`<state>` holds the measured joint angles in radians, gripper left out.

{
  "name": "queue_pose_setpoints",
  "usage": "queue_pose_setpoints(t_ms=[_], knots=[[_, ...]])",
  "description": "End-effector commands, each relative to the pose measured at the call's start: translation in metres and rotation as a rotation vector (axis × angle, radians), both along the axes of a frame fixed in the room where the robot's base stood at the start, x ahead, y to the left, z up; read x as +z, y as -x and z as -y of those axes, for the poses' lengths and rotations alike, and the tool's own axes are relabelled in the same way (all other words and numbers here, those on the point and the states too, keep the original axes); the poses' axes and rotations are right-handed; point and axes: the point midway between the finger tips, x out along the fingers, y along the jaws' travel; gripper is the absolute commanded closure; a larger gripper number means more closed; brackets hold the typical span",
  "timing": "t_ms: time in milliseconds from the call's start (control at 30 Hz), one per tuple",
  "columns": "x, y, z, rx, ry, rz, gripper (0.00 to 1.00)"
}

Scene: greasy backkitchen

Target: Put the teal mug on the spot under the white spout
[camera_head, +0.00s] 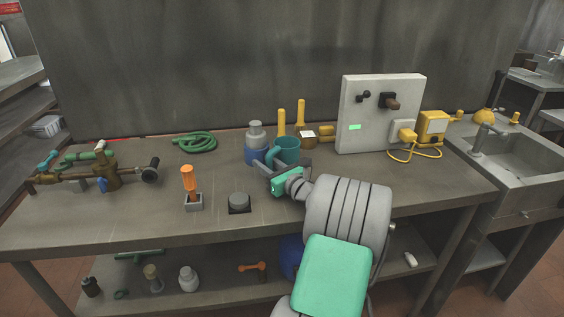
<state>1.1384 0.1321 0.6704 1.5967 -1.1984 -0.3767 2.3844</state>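The teal mug (287,149) stands upright on the metal workbench, near the middle, with its handle at the left. My gripper (280,165) is at the near side of the mug, low over the bench. Its dark fingers are spread apart toward the mug's two sides and look open. The near lower part of the mug is partly hidden by my gripper, and I cannot tell whether a finger touches it. I cannot make out a white spout clearly; a pale upright panel (377,118) to the right carries dark fittings and a brown knob-like part.
A blue-and-grey bottle (255,143) stands close left of the mug. Yellow-handled items (301,114) are behind it. A sink (510,155) is at far right.

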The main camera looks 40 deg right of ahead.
Motion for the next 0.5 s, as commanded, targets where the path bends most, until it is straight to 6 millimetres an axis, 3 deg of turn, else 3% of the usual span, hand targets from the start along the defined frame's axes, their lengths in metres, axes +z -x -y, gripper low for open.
queue_pose_setpoints(t_ms=[100, 300, 500], knots=[[0.0001, -0.0121, 0.0007, 0.001, 0.001, 0.001, 0.69], [0.0004, -0.0122, 0.0013, -0.001, -0.001, 0.001, 0.7], [0.0005, -0.012, 0.0013, -0.001, -0.001, 0.001, 0.87]])
